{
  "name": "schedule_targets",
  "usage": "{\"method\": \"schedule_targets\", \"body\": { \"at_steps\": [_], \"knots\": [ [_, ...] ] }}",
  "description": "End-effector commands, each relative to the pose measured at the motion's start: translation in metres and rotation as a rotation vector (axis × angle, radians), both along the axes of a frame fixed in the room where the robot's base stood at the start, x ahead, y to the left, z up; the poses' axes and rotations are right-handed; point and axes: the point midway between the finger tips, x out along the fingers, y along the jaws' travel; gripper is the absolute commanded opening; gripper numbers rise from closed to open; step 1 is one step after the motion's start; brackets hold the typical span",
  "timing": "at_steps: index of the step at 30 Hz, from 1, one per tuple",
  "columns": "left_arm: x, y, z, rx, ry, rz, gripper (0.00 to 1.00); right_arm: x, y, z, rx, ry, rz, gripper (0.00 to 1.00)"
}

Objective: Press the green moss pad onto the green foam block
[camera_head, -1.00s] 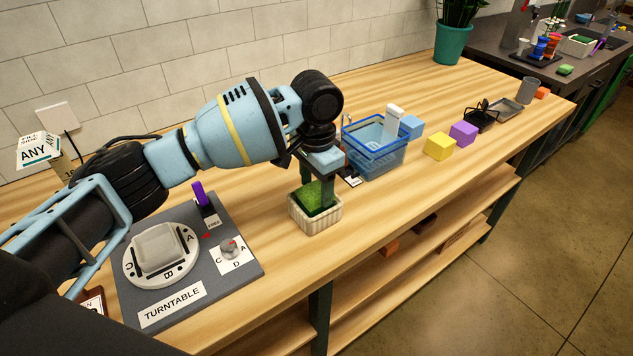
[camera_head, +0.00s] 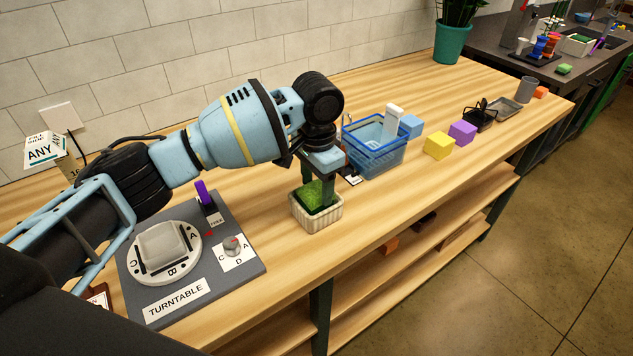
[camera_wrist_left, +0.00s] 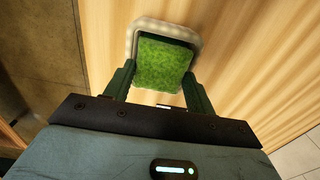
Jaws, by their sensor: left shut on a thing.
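The green moss pad (camera_head: 312,196) is at the mouth of a white ribbed basket (camera_head: 318,219) near the table's front edge. My left gripper (camera_head: 325,194) points down into the basket and is shut on the pad. In the left wrist view, the pad (camera_wrist_left: 162,62) sits between the two fingers of my left gripper (camera_wrist_left: 159,74), inside the basket's pale rim (camera_wrist_left: 165,25). I cannot make out the green foam block apart from the pad; the pad and fingers cover the inside. Whether pad and foam touch is hidden. My right gripper is not in view.
A grey turntable board (camera_head: 245,267) lies left of the basket, with a purple-handled item (camera_head: 203,193) at its back edge. Yellow (camera_head: 439,145), purple (camera_head: 462,132) and blue (camera_head: 411,126) blocks are further right.

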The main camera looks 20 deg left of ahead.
Motion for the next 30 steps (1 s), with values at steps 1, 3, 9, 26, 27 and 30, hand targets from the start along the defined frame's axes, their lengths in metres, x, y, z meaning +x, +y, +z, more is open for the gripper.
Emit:
{"method": "schedule_targets", "body": {
  "at_steps": [1, 3, 9, 26, 27, 30],
  "knots": [
    [0.0000, -0.0001, 0.0004, -0.001, -0.001, 0.000, 0.34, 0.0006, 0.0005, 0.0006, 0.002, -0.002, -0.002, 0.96],
    [0.0000, 0.0000, 0.0000, 0.000, 0.000, 0.000, 0.34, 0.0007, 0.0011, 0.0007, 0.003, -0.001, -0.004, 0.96],
    [0.0000, 0.0000, -0.0003, 0.000, 0.000, 0.000, 0.34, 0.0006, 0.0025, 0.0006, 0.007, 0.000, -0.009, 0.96],
    [0.0003, 0.0000, -0.0006, -0.001, -0.001, 0.001, 0.34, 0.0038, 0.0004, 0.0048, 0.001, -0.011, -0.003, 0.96],
    [0.0003, 0.0000, -0.0007, -0.001, -0.001, 0.001, 0.34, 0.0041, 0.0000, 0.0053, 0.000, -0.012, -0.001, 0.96],
    [0.0003, 0.0000, -0.0011, -0.001, -0.001, 0.001, 0.34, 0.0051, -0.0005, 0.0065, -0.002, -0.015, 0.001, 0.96]
  ]
}}
